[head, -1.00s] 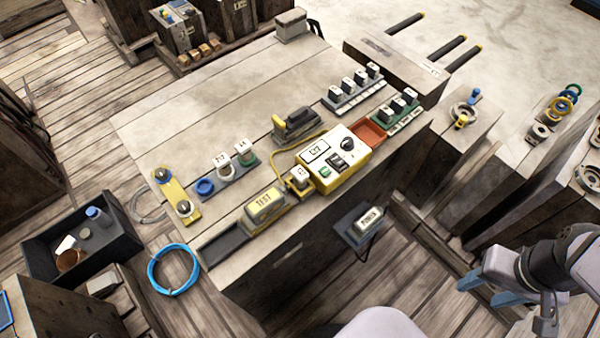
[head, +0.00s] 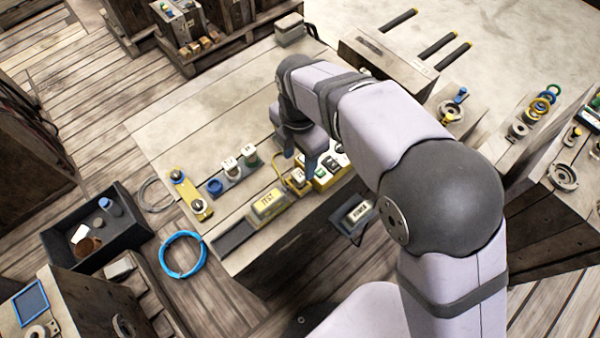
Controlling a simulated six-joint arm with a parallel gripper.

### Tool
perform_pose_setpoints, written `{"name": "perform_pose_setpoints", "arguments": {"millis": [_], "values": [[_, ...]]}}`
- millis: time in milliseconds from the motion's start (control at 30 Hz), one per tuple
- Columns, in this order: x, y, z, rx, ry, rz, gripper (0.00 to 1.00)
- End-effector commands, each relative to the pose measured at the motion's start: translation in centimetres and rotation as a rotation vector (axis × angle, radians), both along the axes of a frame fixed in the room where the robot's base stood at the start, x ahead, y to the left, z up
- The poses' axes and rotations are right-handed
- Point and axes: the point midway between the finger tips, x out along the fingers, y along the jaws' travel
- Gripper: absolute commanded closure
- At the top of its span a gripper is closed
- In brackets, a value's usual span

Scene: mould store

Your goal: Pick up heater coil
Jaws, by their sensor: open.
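No item can be made out for certain as the heater coil. A blue coiled ring (head: 182,254) lies on the floor at the bench's front left corner, and a thin grey coil (head: 157,194) lies on the floor behind it. My gripper (head: 302,158) is open, pointing down over the bench (head: 240,110), beside the yellow control box (head: 330,172). The space between its fingers is hard to see.
A small rack with white labelled pots (head: 230,165) and a yellow strip (head: 185,190) stand left of my gripper. A yellow TEST block (head: 268,203) is in front. A dark bin (head: 60,240) stands on the floor. The bench's back left is clear.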

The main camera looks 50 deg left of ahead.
Motion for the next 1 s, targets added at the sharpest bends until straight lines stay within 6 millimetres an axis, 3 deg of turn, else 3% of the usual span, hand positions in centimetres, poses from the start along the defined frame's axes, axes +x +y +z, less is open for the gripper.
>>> {"name": "perform_pose_setpoints", "arguments": {"millis": [633, 1000], "values": [[-0.3, 0.1, -2.5, -0.001, 0.0, 0.019, 0.52], [-0.2, -0.2, -6.6, -0.001, 0.0, 0.018, 0.52]]}}
